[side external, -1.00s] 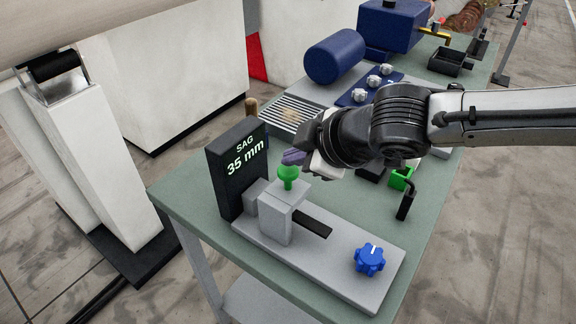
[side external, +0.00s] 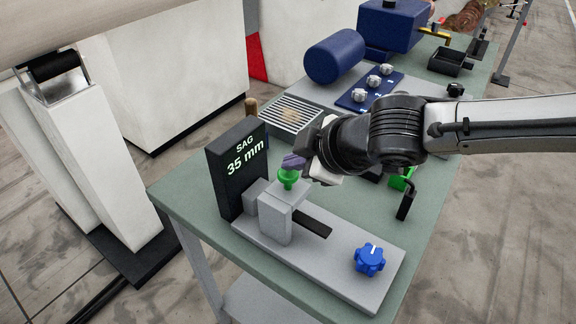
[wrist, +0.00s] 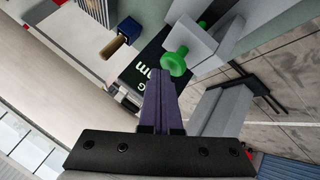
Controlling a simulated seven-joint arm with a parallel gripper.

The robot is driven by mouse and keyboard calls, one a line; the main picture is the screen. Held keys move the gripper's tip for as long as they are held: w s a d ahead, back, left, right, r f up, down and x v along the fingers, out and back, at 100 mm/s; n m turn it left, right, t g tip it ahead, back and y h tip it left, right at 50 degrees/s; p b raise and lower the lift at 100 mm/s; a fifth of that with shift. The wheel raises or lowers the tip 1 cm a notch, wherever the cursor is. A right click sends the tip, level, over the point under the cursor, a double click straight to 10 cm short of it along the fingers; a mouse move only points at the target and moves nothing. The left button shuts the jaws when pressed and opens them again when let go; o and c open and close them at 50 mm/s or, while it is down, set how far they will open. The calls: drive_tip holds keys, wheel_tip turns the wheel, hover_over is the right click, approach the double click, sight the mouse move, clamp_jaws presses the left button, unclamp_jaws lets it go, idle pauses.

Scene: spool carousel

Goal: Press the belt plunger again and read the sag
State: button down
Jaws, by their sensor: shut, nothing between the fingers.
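The green belt plunger (side external: 288,178) stands upright on the grey block (side external: 276,214) of the gauge. It also shows in the wrist view (wrist: 175,61), just beyond my fingertips. My gripper (side external: 291,161) is shut and empty, its purple fingers at the plunger's top; I cannot tell whether they touch it. The fingers also show in the wrist view (wrist: 158,82). The black display (side external: 238,170) beside the block reads "SAG 35 mm".
A blue knob (side external: 369,260) sits on the gauge's grey base plate (side external: 333,268). A black crank handle (side external: 406,202) is at the right, near the table edge. A vented tray (side external: 292,113), a control panel (side external: 370,90) and a blue tank (side external: 336,56) stand behind.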

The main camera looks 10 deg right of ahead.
sight(294, 175)
drive_tip(key=shift+f, duration=0.8)
idle(0.5)
drive_tip(key=shift+r, duration=1.7)
drive_tip(key=shift+r, duration=0.1)
drive_tip(key=shift+r, duration=2.4)
